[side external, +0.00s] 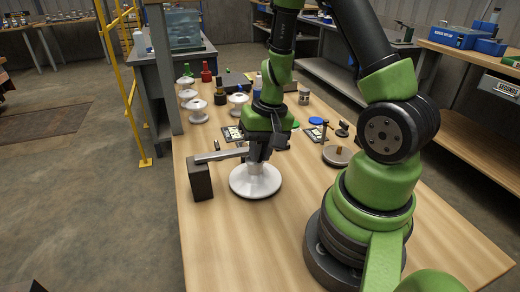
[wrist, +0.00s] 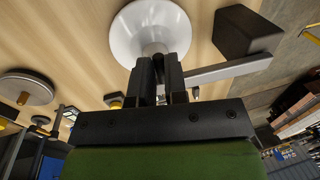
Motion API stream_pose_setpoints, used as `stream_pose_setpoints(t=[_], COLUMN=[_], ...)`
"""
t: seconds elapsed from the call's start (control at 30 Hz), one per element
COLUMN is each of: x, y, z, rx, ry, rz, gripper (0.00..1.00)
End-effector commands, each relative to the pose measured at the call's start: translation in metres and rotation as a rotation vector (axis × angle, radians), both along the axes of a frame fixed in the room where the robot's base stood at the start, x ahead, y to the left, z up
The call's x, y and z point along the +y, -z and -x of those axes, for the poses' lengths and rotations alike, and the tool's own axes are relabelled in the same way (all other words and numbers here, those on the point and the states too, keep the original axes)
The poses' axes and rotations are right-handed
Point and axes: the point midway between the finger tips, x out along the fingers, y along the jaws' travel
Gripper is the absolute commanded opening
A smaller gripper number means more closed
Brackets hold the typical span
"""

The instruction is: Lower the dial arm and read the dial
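A white disc-shaped insulator (side external: 256,182) with a short neck is directly under my gripper (side external: 262,157); its disc also shows beyond the fingertips in the wrist view (wrist: 150,30). A grey bar, which looks like the dial arm (side external: 222,154), runs from a dark block (side external: 200,181) to beside my gripper. The bar and block also show at the right of the wrist view. My two fingers (wrist: 159,72) are a narrow gap apart at the insulator's neck. Whether they grip it is unclear. The bar's end is partly hidden by my gripper. No dial face is readable.
Several white insulators (side external: 198,112) and red and green pieces stand at the far left of the table. A round base with a brown post (side external: 336,155) stands to the right. Dark cards and small items lie behind my gripper. The near table is clear.

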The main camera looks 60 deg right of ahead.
Motion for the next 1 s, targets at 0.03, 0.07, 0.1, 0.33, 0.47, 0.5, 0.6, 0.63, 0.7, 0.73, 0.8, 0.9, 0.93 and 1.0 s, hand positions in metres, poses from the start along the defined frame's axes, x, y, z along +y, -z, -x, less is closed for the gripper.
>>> stream_pose_setpoints(t=[0.03,0.07,0.1,0.33,0.47,0.5,0.6,0.63,0.7,0.73,0.8,0.9,0.93,1.0], x=[0.000,0.000,0.000,0.001,0.002,0.002,0.003,0.003,0.003,0.003,0.003,0.003,0.003,0.003], y=[0.000,0.000,0.000,-0.004,-0.011,-0.012,-0.014,-0.014,-0.014,-0.014,-0.015,-0.015,-0.015,-0.014], z=[0.000,0.000,0.000,-0.001,-0.003,-0.003,-0.003,-0.003,-0.004,-0.004,-0.004,-0.004,-0.004,-0.004], rx=[0.000,0.000,0.000,-0.004,-0.006,-0.005,-0.004,-0.003,-0.003,-0.004,-0.005,-0.006,-0.005,-0.005], ry=[0.000,0.000,0.000,0.000,0.001,0.001,0.002,0.001,0.001,0.001,0.001,0.001,0.001,0.001], rz=[0.000,0.000,0.000,-0.001,-0.001,-0.002,-0.003,-0.004,-0.004,-0.004,-0.004,-0.004,-0.003,-0.002], gripper=[0.01,0.00,0.00,0.00,0.00,0.00,0.00,0.00,0.00,0.00,0.00,0.21,0.28,0.38])
